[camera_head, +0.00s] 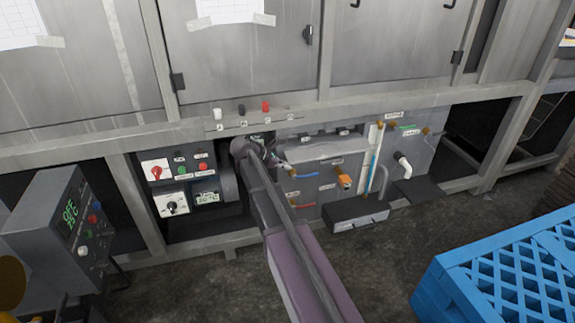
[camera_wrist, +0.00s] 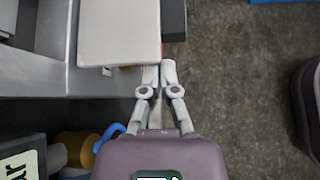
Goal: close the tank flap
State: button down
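A pale grey panel (camera_wrist: 118,32), which looks like the tank flap, juts out at the top left in the wrist view. In the head view, a light grey ledge (camera_head: 318,149) on the tank unit under the cabinets may be the same part; I cannot tell for sure. My gripper (camera_wrist: 160,72) has its fingertips together just below the panel's lower right corner. I see nothing held between them, and cannot tell whether they touch the panel.
Valves and pipes (camera_head: 375,165) cover the unit's front. A dark grey box (camera_head: 356,213) sticks out low. A control panel (camera_head: 180,185) stands left, a display box (camera_head: 62,220) nearer. A blue crate (camera_head: 505,270) fills the lower right. Bare floor (camera_head: 385,265) lies between.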

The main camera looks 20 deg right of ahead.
jog(key=shift+d+r+p, duration=0.15)
jog(key=shift+r+p, duration=0.4)
jog(key=shift+r, duration=0.15)
jog(key=shift+d+r+p, duration=0.1)
jog(key=shift+r+p, duration=0.45)
jog(key=shift+r, duration=0.15)
jog(key=shift+w+d+r+p, duration=0.1)
jog(key=shift+w+r+p, duration=0.1)
jog(key=shift+r+p, duration=0.3)
jog(key=shift+w+d+r+p, duration=0.1)
jog(key=shift+w+r+p, duration=1.15)
jog(key=shift+r+p, duration=0.15)
jog(key=shift+w, duration=0.1)
